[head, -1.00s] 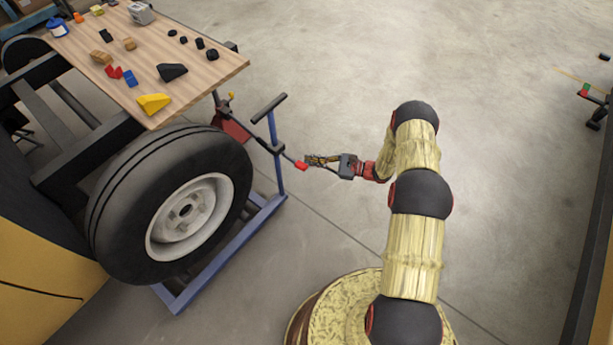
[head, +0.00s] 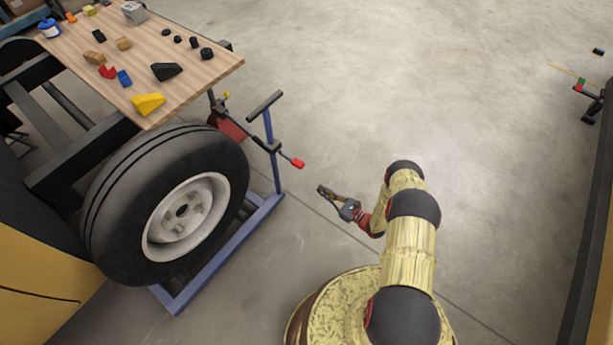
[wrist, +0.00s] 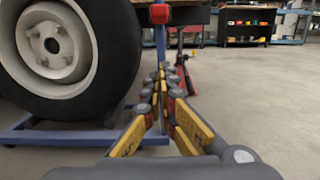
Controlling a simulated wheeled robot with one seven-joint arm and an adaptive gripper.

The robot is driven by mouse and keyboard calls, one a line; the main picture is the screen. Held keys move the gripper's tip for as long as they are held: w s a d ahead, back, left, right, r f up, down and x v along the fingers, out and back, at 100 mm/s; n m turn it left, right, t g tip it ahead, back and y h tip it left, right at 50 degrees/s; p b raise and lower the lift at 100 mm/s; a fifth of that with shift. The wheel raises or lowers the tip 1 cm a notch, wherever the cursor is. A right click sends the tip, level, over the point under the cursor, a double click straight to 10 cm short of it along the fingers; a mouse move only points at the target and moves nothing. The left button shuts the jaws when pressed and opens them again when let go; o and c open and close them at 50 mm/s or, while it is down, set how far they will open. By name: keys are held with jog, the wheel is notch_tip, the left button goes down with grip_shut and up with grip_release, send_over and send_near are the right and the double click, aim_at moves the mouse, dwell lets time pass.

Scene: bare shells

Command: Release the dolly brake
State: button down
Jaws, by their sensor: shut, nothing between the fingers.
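The blue wheel dolly (head: 222,262) stands under the large black tire (head: 112,215) with a white rim. Its brake lever is a dark rod (head: 284,156) ending in a red knob (head: 298,163). The rod slants down to the right from the blue post (head: 275,175). My gripper (head: 321,188) is shut and empty, to the right of and below the red knob in the head view, with a gap between them. In the wrist view the closed fingers (wrist: 160,75) point forward, with the red knob (wrist: 159,13) above them near the top edge.
A wooden worktop (head: 200,75) with coloured blocks and small parts is above and behind the tire. A red stand (head: 228,124) is behind the dolly post. Open concrete floor (head: 400,100) lies behind and to the right. A dark edge (head: 585,250) borders the right side.

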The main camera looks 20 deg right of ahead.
jog(key=w+a+r+b, duration=0.3)
jog(key=w+a, duration=0.3)
jog(key=w, duration=0.2)
jog(key=shift+w+a+r+b, duration=0.15)
jog(key=shift+w+r+b, duration=0.15)
jog(key=shift+r, duration=0.5)
jog(key=shift+r, duration=0.2)
jog(key=shift+s+r+g+h+p, duration=0.15)
jog(key=shift+r+g+h+p, duration=0.2)
jog(key=shift+g+p, duration=0.35)
